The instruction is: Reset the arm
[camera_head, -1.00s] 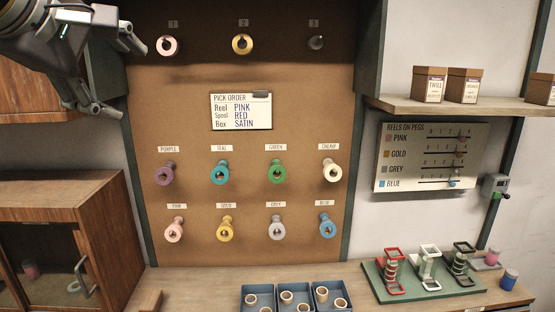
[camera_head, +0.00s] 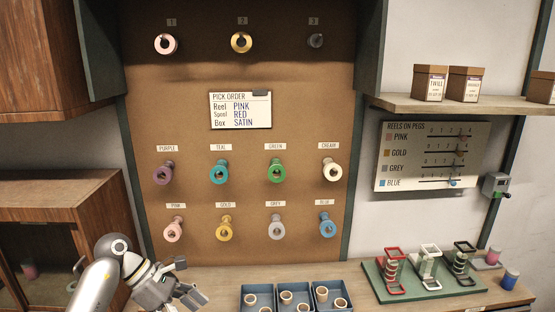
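My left gripper (camera_head: 190,281) is in the lower left of the head view, above the left end of the worktop. Its two fingers are spread apart with nothing between them. It is below the pink reel (camera_head: 174,229) on the board and left of the blue bins (camera_head: 256,299). My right gripper is not in the picture.
The pegboard (camera_head: 300,120) holds several labelled reels and a pick order card (camera_head: 241,110). A wooden cabinet (camera_head: 75,215) stands close on the left. A green tray (camera_head: 428,292) with coloured frames sits at the right. Boxes (camera_head: 430,82) stand on the shelf.

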